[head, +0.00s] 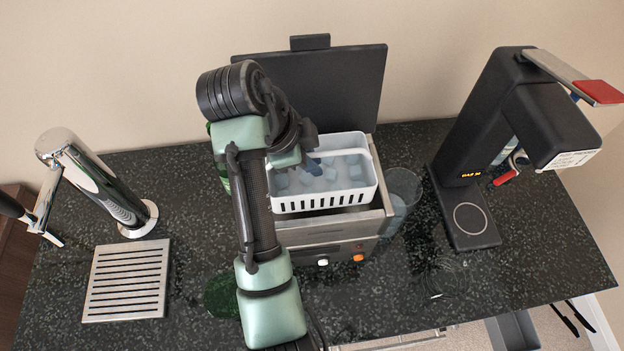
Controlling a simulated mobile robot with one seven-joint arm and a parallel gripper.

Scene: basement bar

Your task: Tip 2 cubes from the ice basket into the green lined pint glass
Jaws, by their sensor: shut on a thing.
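The white slotted ice basket (325,198) holds several pale ice cubes (325,180). It sits in or just over the open top of the ice machine (330,235); I cannot tell whether it is lifted clear. My gripper (313,167) reaches the basket's left part from above, with a blue fingertip showing, and appears shut on the basket; the grip itself is mostly hidden. A green-tinted glass-like thing (219,295) stands on the counter at lower left, partly hidden by my arm. It may be the green lined pint glass. A clear glass (402,195) stands right of the machine, with no green line visible.
The machine's dark lid (340,85) stands open behind. Another faint clear glass (445,280) is at front right. A black dispenser (480,150) stands right, a chrome tap (98,185) and slotted drip tray (127,280) left. A green bottle (221,172) is partly behind my arm.

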